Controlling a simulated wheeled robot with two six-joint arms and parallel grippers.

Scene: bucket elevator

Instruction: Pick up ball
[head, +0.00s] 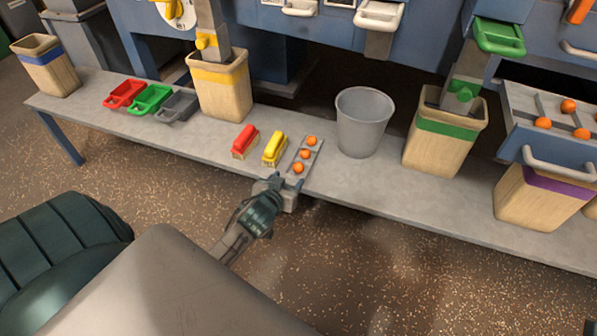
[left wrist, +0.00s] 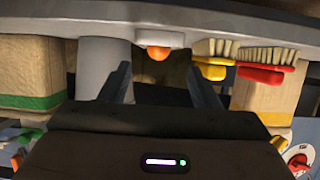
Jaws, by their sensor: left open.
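Three orange balls lie in a row in a narrow grey tray (head: 317,150) on the bench: a far ball (head: 311,141), a middle ball (head: 305,154) and a near ball (head: 299,168). My left gripper (head: 277,183) is at the bench's front edge, just short of the near ball. The left wrist view looks upside down; there the open, empty fingers of my left gripper (left wrist: 160,82) point towards one orange ball (left wrist: 157,53) at the tray's end, apart from it. My right gripper is not in view.
A yellow brush (head: 274,149) and a red brush (head: 245,141) stand left of the tray. A grey bucket (head: 364,122) stands right of it. Wooden bins (head: 221,92) and small coloured trays (head: 151,99) also line the bench (head: 390,190). An open drawer (head: 552,135) holds more orange balls.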

